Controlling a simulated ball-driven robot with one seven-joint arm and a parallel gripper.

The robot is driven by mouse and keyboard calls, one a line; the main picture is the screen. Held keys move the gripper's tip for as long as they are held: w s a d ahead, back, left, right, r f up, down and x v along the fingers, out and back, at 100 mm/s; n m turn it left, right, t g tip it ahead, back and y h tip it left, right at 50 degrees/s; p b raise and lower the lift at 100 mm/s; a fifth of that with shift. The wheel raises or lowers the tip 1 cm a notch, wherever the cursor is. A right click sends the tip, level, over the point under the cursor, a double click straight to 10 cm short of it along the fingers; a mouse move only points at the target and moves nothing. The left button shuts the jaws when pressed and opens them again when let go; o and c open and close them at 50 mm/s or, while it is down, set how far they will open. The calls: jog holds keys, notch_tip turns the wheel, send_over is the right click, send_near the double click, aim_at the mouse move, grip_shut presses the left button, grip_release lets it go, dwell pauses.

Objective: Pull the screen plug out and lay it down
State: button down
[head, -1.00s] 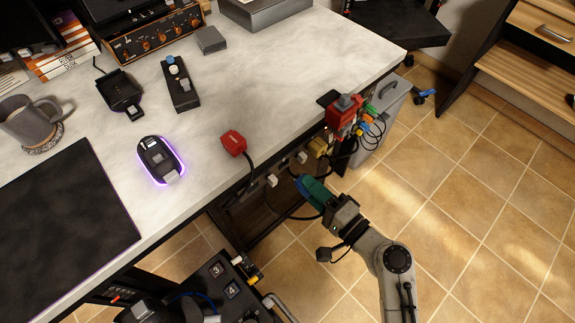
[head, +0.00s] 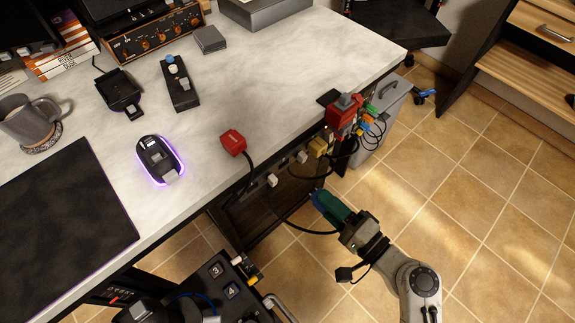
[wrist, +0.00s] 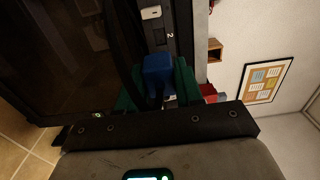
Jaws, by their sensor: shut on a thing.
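My gripper (head: 325,203) has green fingers and is shut on a blue plug (wrist: 158,76). In the head view the plug (head: 317,197) shows only as a small blue patch between the fingers. A black cable (head: 305,231) runs from it back under the desk edge. The gripper is out in front of the desk, below the top, apart from the socket strip (wrist: 168,38) under the edge. The wrist view shows a "2" label on the strip, just past the plug. I cannot tell which device the blue plug belongs to.
A red plug (head: 233,142) with a cable lies on the desktop (head: 275,75) near the front edge. White plugs (head: 272,181) and a yellow plug (head: 318,147) sit along the edge. The desktop right of the red plug is clear.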

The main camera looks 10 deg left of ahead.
jog(key=shift+v, duration=2.55)
jog(key=shift+r, duration=0.1)
notch_tip(320, 180, up, 19)
jog(key=p, duration=1.6)
jog(key=shift+r+p, duration=0.2)
jog(key=shift+p, duration=0.2)
jog(key=shift+w, duration=0.1)
